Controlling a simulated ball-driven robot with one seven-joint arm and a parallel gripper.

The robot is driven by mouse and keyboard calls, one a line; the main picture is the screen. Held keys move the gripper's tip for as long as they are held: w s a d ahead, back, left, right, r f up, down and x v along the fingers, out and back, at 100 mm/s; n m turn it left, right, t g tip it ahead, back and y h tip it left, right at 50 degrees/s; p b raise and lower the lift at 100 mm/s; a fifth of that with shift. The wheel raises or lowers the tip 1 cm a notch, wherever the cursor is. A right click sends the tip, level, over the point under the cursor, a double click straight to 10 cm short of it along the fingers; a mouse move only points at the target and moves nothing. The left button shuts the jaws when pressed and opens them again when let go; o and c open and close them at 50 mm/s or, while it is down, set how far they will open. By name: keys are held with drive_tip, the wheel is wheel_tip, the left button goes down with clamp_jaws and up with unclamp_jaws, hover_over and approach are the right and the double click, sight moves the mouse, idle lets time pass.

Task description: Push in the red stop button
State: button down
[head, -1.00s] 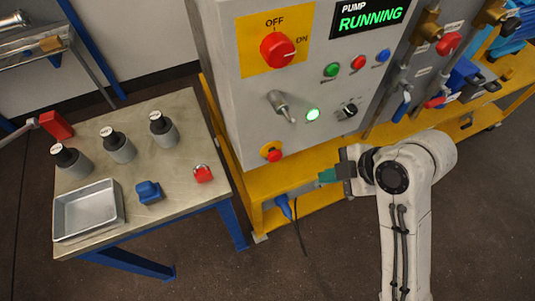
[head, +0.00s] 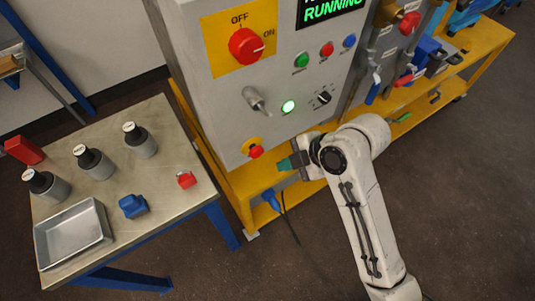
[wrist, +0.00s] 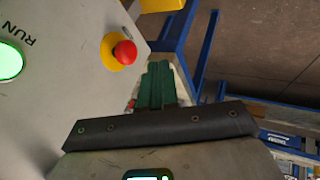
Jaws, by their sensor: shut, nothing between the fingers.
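The red mushroom-shaped stop button (head: 256,152) sits on a yellow collar at the lower edge of the grey pump panel. In the wrist view the red button (wrist: 125,53) stands out from the panel, left of and above my fingertips. My gripper (head: 281,165) is just right of the button and slightly lower in the head view, apart from it. Its green fingers (wrist: 157,75) are shut and empty. The display above reads RUNNING (head: 335,10), and a green lamp (head: 288,106) is lit.
The panel also carries a red rotary switch (head: 246,46), small coloured buttons and a lever (head: 254,99) that sticks out. A yellow frame (head: 222,180) runs below. At left, a table (head: 165,180) holds bottles, a metal tray (head: 75,236) and padlocks.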

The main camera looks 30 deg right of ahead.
sight(254, 149)
drive_tip(key=w+a+f+p, duration=0.1)
drive_tip(key=w+f, duration=0.2)
drive_tip(key=w, duration=0.3)
drive_tip(key=shift+a+f, duration=0.2)
drive_tip(key=shift+a, duration=0.1)
